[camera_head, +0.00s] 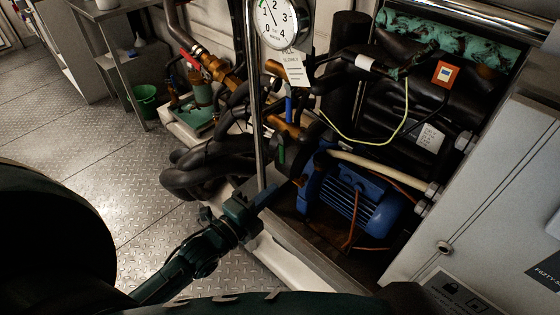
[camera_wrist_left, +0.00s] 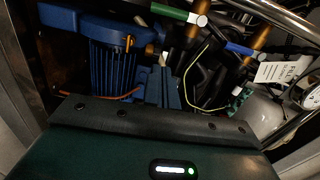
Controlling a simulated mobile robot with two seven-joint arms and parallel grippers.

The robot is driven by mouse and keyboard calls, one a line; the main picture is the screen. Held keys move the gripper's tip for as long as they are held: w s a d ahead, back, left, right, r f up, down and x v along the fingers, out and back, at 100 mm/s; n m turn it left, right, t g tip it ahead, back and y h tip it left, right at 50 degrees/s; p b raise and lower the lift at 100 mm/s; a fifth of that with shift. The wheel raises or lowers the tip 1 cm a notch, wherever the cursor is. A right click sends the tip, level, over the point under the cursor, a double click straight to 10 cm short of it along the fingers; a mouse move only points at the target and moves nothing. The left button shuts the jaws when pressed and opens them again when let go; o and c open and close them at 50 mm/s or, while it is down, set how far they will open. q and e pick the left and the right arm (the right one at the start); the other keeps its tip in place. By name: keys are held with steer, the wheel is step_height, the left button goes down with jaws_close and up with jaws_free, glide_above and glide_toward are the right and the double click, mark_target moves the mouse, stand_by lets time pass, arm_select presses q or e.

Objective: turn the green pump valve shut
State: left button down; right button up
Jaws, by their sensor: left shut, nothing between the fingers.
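The green valve handle (camera_head: 281,149) stands upright in the head view, in front of the brass pipework and left of the blue pump motor (camera_head: 350,198). In the left wrist view the green handle (camera_wrist_left: 168,12) lies near the top edge, with a pale end. My left gripper (camera_head: 284,190) is below the green handle in the head view, close to the motor's left side. In the wrist view its fingers (camera_wrist_left: 164,82) are together and empty, apart from the handle in the picture. My right gripper is not in view.
A blue handle (camera_head: 288,108) sits above the green one. A pressure gauge (camera_head: 277,22), a hanging tag (camera_head: 296,69) and a vertical metal post (camera_head: 257,120) stand close by. Black insulated hoses (camera_head: 205,165) crowd the left. The checkered floor (camera_head: 90,140) is open at left.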

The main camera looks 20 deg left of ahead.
mark_target(284, 155)
arm_select(q)
steer(key=w+a, duration=0.1)
steer(key=w, duration=0.8)
steer(key=shift+w, duration=0.25)
steer(key=shift+a, duration=0.1)
steer(key=shift+w+a+m, duration=0.3)
steer(key=shift+a+m, duration=0.1)
steer(key=shift+a, duration=0.25)
